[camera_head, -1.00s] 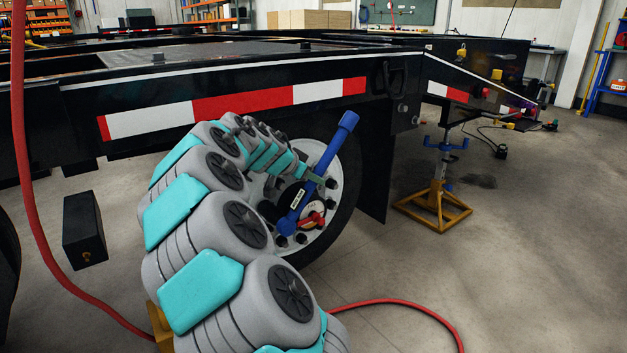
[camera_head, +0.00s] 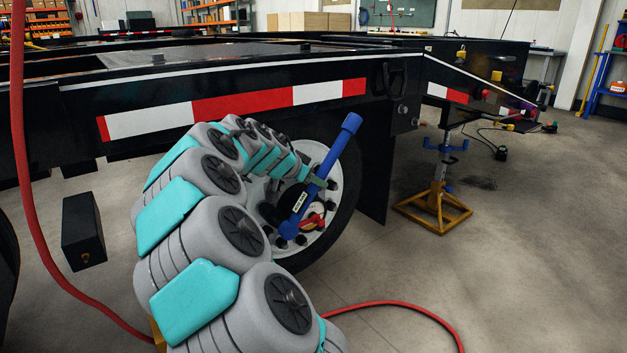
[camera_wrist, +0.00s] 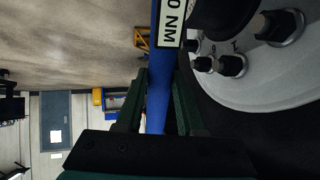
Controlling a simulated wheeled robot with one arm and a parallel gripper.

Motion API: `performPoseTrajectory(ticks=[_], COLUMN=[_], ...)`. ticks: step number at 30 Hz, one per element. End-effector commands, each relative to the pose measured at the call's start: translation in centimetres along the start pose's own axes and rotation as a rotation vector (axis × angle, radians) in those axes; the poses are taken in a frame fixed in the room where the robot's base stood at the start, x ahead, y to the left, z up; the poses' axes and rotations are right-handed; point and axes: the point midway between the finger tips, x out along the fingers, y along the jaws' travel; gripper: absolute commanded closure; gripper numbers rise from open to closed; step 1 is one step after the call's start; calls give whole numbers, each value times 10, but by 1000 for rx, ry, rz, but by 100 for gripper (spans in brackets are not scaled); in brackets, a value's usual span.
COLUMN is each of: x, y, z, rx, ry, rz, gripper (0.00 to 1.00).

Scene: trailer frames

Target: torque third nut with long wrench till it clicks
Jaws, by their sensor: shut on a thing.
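The long blue wrench (camera_head: 327,165) lies slanted across the white wheel hub (camera_head: 327,225) in the head view, its handle end up and right, its lower end at the nuts. A white label sits on its shaft. My gripper (camera_head: 316,182) is shut on the wrench's upper shaft. In the wrist view the gripper's fingers (camera_wrist: 160,100) lie on both sides of the blue shaft (camera_wrist: 158,105), below the label reading "0 NM". Several dark nuts (camera_wrist: 232,66) show on the hub there. Which nut the wrench sits on is hidden.
A red-and-white striped trailer frame (camera_head: 240,105) runs above the wheel. A yellow-and-blue jack stand (camera_head: 438,195) stands to the right. A red hose (camera_head: 395,304) lies on the floor and hangs at the left. Open floor lies at the right.

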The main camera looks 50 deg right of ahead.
Motion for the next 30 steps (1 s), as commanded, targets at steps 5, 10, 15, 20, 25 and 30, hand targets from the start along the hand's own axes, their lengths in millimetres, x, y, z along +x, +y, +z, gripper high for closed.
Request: performPoseTrajectory(ticks=[5,10,15,20,25,30], x=[-2,-3,-4,-5,-6,-6], y=[5,9,12,16,20,24], z=[-2,-2,-2,-2,-2,-1], rx=[1,0,0,1,1,1], ry=[3,3,3,2,2,2], rz=[0,-1,-2,-2,-2,-1], gripper=[100,100,100,100,100,100])
